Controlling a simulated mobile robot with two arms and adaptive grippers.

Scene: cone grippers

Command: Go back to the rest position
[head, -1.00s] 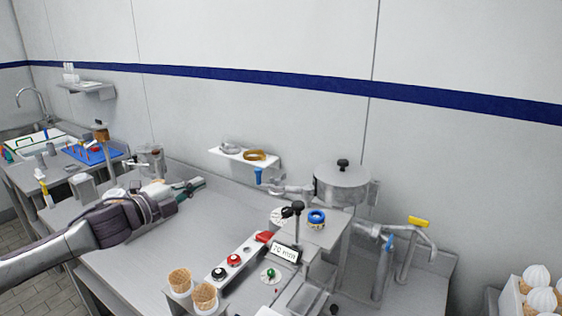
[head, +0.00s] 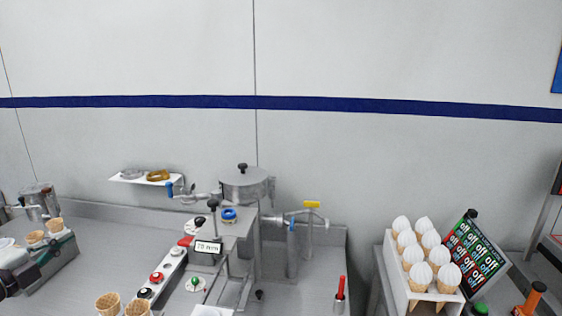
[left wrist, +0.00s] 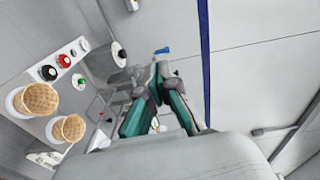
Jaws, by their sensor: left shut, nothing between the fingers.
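My left gripper (head: 64,252) shows at the left edge of the head view, low over the steel counter, with its arm mostly cut off by the frame. In the left wrist view its teal and grey fingers (left wrist: 158,65) come together at the tips and are shut, with nothing between them. My right gripper is in neither view.
A machine with a steel pot (head: 245,185), red and black knobs (head: 155,277) and levers stands mid-counter. Waffle cones (head: 108,303) stand in front. White-topped cones (head: 420,275) fill a rack at right beside an "off" panel (head: 476,252). Bare counter lies left of the machine.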

